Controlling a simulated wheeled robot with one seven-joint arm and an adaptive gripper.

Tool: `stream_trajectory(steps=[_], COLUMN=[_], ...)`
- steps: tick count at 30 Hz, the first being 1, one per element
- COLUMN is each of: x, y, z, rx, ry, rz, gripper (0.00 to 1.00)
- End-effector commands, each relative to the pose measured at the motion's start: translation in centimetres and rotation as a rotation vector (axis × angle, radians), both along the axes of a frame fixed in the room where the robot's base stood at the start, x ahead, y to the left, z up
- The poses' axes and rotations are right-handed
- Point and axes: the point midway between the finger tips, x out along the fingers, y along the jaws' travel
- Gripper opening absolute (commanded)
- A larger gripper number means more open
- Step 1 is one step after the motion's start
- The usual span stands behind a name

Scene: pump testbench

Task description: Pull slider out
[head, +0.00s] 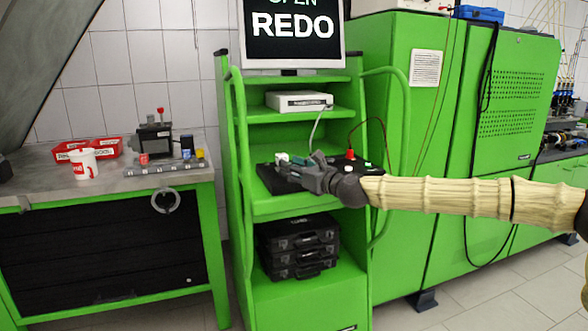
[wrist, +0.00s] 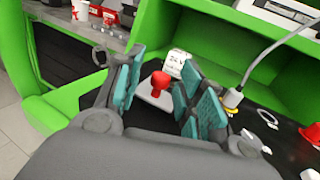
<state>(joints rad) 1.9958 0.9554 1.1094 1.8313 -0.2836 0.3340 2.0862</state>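My gripper (head: 298,162) is over the black board (head: 270,181) on the green cart's shelf. In the wrist view my gripper (wrist: 164,72) is open, with teal finger pads apart. A red knob (wrist: 159,83) on a light grey plate (wrist: 154,98) shows between the pads. I see gaps beside it, and cannot tell its depth between the fingers. A small white block (wrist: 176,62) with dark marks stands just behind the knob, near the right finger. No part is clearly recognisable as the slider; the fingers hide some of the board.
A grey cable (wrist: 262,60) runs down to a plug right of the fingers. A red button (head: 350,154) sits on the board's right. A white device (head: 299,101) and monitor (head: 292,30) are above; black cases (head: 300,247) are below. A workbench (head: 40,188) stands left.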

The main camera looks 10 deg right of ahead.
Motion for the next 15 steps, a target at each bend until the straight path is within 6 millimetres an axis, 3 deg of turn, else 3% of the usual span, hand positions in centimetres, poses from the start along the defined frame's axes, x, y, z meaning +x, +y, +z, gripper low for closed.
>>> stream_trajectory(steps=[5, 15], x=[-1.0, -5.2], y=[-0.8, -3.1], z=[0.0, 0.0], rx=[0.002, 0.002], ry=[0.0, 0.0], rz=[-0.003, -0.003], gripper=[0.38, 0.38])
